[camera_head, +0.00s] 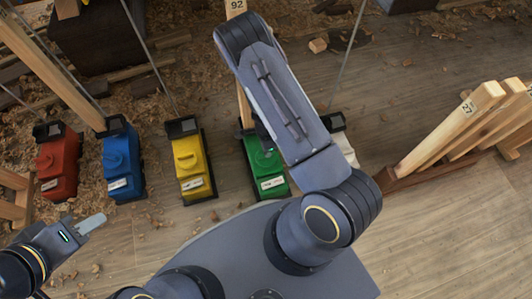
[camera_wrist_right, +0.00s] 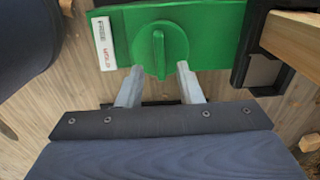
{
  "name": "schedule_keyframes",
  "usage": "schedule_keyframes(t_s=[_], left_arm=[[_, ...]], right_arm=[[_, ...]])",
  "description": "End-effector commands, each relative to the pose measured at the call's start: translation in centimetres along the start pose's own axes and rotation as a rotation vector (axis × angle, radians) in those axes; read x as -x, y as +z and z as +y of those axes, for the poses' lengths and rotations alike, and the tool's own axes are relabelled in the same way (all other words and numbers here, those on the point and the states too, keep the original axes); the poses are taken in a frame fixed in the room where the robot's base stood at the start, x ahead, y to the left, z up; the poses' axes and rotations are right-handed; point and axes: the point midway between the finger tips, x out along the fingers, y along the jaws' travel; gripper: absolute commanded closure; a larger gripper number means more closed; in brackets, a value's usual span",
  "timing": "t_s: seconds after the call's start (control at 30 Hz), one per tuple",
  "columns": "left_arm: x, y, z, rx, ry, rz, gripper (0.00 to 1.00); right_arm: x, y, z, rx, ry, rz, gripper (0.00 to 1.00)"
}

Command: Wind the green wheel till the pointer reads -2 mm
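The green unit (camera_head: 265,170) stands on the floor, partly covered by my right arm in the head view. Its green wheel (camera_wrist_right: 158,52), a round knob with a raised bar across it, shows in the right wrist view, with the bar running up and down. My right gripper (camera_wrist_right: 160,71) is open, with its two fingertips apart on either side of the wheel's lower part and the bar between them. I cannot tell whether they touch the wheel. No pointer reading is legible. My left gripper (camera_head: 91,224) is at the lower left, away from the units, seen edge-on.
Red (camera_head: 57,163), blue (camera_head: 122,162) and yellow (camera_head: 190,163) units stand in a row to the left. A white unit (camera_head: 342,141) is partly hidden behind my right arm. Wooden planks (camera_head: 452,128) lean at the right. Wood shavings cover the floor at upper left.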

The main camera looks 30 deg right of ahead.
Motion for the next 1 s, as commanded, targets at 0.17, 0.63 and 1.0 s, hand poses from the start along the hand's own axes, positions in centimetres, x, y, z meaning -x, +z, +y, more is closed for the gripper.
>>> schedule_keyframes(t_s=[0.17, 0.63, 1.0], left_arm=[[-1.4, 0.7, -0.7, 0.0, 0.0, 0.0, 0.64], [-1.7, 0.8, -0.8, 0.0, 0.0, 0.0, 0.64], [-1.7, 0.8, -0.8, 0.0, 0.0, 0.0, 0.64]], right_arm=[[-3.0, 0.0, 0.0, -0.001, 0.001, 0.0, 0.67], [-3.9, 0.0, 0.0, 0.0, -0.001, 0.0, 0.72], [-3.8, 0.0, 0.0, -0.001, -0.001, 0.0, 1.0]])
